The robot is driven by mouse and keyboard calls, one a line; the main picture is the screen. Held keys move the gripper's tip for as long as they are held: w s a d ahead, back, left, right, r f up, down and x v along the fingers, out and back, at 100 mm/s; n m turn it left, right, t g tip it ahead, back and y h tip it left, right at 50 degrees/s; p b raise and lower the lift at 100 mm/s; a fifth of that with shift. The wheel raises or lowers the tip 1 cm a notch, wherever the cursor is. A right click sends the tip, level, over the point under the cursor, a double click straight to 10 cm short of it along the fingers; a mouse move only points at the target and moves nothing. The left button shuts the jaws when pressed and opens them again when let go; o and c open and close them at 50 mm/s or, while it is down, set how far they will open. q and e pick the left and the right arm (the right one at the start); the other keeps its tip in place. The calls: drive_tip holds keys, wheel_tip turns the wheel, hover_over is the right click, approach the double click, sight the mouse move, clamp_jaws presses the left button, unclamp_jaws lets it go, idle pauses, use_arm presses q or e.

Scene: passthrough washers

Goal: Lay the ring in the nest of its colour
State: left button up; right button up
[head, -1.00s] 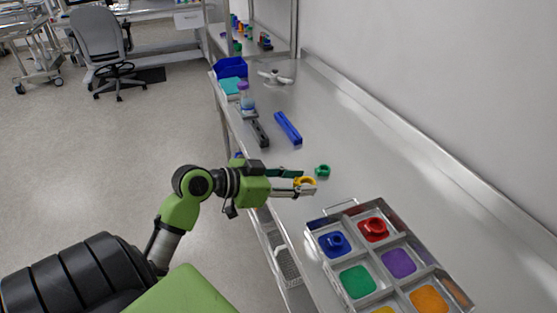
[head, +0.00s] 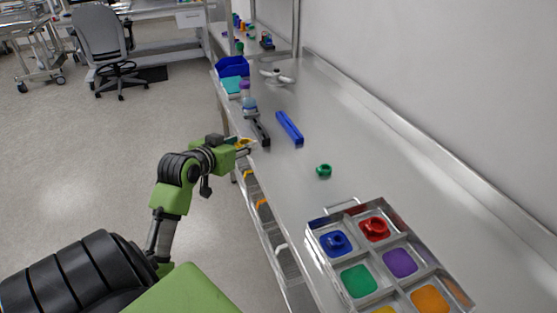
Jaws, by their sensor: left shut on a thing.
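My left gripper (head: 246,148) is shut on a yellow ring (head: 243,142) at the left edge of the steel bench. The ring is partly hidden by the gripper. The nest tray (head: 325,222) lies at the lower right, with coloured compartments. The yellow nest (head: 384,310) shows only in part at the bottom edge of the head view. A blue ring (head: 337,241) lies in the blue nest and a red ring (head: 376,227) in the red nest. The green nest (head: 358,281), purple nest (head: 400,262) and orange nest (head: 430,299) are empty. A green ring (head: 323,170) lies on the bench.
A blue bar (head: 289,127) and a dark tool (head: 260,131) lie on the bench beyond the gripper. A bottle (head: 247,99) and a blue bin (head: 232,67) stand farther back. The bench (head: 400,170) is clear along the wall.

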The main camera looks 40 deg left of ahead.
use_arm(q)
drive_tip(key=w+f+p, duration=0.2)
drive_tip(key=w+f, duration=0.2)
drive_tip(key=w, duration=0.6)
hover_over(275, 163)
drive_tip(key=s, duration=0.1)
wheel_tip(275, 163, down, 4)
drive_tip(key=shift+s+a+f, duration=0.1)
drive_tip(key=shift+s, duration=0.05)
drive_tip(key=shift+w+f, duration=0.35)
drive_tip(key=f+p, duration=0.1)
drive_tip(key=w+f, duration=0.1)
drive_tip(key=f, duration=0.1)
drive_tip(key=shift+f+p, duration=0.25)
drive_tip(key=shift+p, duration=0.15)
drive_tip(key=shift+s+f, duration=0.1)
drive_tip(key=shift+f, duration=0.05)
drive_tip(key=shift+f, duration=0.2)
drive_tip(key=o, duration=0.8)
drive_tip(key=shift+o, duration=0.2)
